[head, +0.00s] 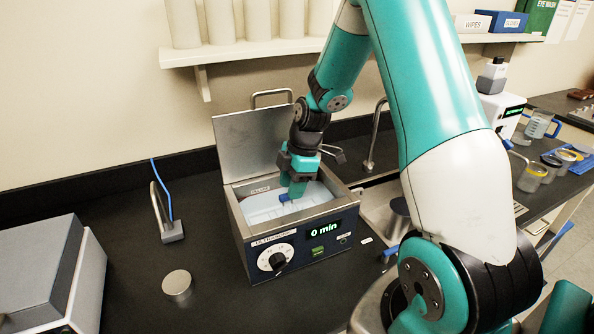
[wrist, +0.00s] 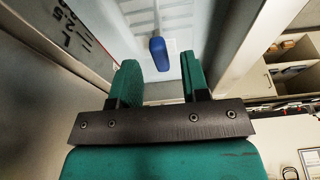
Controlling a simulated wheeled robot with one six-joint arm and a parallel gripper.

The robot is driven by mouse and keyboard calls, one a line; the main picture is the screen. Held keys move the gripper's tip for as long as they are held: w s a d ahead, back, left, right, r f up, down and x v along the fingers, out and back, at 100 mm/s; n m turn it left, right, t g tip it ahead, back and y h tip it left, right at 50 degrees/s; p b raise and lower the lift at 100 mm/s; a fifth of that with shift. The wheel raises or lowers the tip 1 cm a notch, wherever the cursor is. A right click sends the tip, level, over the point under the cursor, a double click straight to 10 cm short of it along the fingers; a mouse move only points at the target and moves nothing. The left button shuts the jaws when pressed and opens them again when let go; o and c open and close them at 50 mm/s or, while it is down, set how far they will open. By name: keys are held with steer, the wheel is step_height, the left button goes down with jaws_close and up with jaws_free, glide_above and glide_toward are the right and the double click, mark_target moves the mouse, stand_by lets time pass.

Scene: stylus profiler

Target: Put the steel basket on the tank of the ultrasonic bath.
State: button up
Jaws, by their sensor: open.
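The ultrasonic bath (head: 300,248) stands on the dark bench with its lid (head: 258,140) raised and its display reading 0 min. Inside its tank (head: 318,211) is a pale, lined shape that looks like the steel basket (head: 262,213); how it sits is hard to tell. A blue grip (head: 284,197) on a thin stem shows there, and also in the wrist view (wrist: 159,54). My gripper (head: 294,188) points down into the tank opening. It is open and empty, its green fingers on either side of the blue grip, apparently just short of it (wrist: 160,72).
The raised lid is close behind my gripper. A bent stand with a blue cable (head: 168,215) and a round metal disc (head: 177,284) are left of the bath. A grey instrument (head: 45,275) is farther left. A sink tap (head: 376,135) stands to the right.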

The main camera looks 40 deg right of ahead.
steer(key=b+v, duration=0.1)
steer(key=v, duration=0.5)
steer(key=s+a+r+m, duration=0.1)
steer(key=s+a+r, duration=0.1)
steer(key=a+r, duration=0.35)
steer(key=s+a+r+m, duration=0.2)
steer(key=s+a+m, duration=0.1)
steer(key=s+a, duration=0.6)
steer(key=s+a+r+m+y, duration=0.1)
steer(key=s+a+r+m, duration=0.1)
steer(key=s+a, duration=0.8)
steer(key=shift+s+a+m+g, duration=0.2)
steer(key=shift+s+m+g, duration=0.15)
steer(key=shift+m, duration=0.55)
steer(key=shift+w, duration=0.1)
